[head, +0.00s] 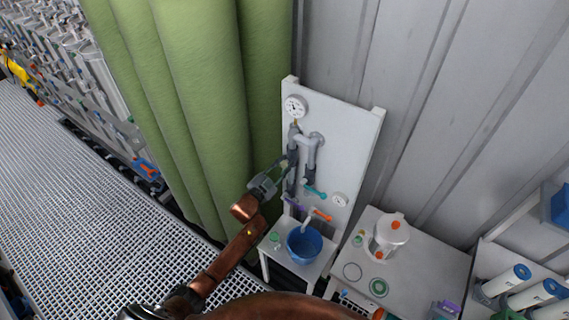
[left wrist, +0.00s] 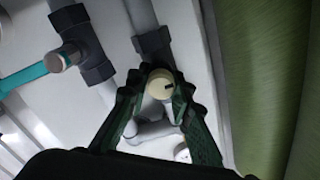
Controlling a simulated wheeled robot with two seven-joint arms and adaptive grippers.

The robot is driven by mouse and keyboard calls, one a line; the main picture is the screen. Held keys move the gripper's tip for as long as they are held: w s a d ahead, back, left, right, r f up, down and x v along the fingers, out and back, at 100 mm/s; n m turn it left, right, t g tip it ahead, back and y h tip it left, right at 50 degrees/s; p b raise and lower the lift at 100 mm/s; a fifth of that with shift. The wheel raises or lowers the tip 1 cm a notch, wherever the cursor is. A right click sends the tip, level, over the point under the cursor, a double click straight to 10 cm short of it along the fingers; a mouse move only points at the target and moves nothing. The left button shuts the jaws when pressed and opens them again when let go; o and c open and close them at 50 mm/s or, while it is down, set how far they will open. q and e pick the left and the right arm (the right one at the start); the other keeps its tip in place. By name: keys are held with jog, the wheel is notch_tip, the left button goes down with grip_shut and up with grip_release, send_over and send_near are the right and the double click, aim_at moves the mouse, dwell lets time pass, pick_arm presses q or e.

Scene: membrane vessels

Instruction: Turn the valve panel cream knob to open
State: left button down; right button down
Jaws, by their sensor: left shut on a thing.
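The white valve panel (head: 352,130) stands upright against the grey wall, with grey pipes and valves on its face. My left gripper (head: 284,164) reaches the pipe on the panel's left side. In the left wrist view, its dark green fingers (left wrist: 157,82) are shut on the round cream knob (left wrist: 160,84), one finger on each side. The knob carries a small dark mark on its face and sits on a grey pipe fitting. In the head view the gripper hides the knob. My right gripper is not in view.
A teal handle (head: 315,192), an orange handle (head: 322,215) and a purple handle (head: 293,203) sit lower on the panel. A blue bucket (head: 304,256) stands on a small stand below. A bench with a clear jar (head: 388,238) is at right.

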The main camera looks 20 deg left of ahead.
pick_arm(q)
jog(key=shift+f, duration=0.1)
dwell(0.4)
jog(key=c, duration=1.7)
grip_release()
jog(key=shift+s+a, duration=0.1)
jog(key=v, duration=1.1)
jog(key=shift+s+a, duration=0.1)
jog(key=shift+s, duration=0.3)
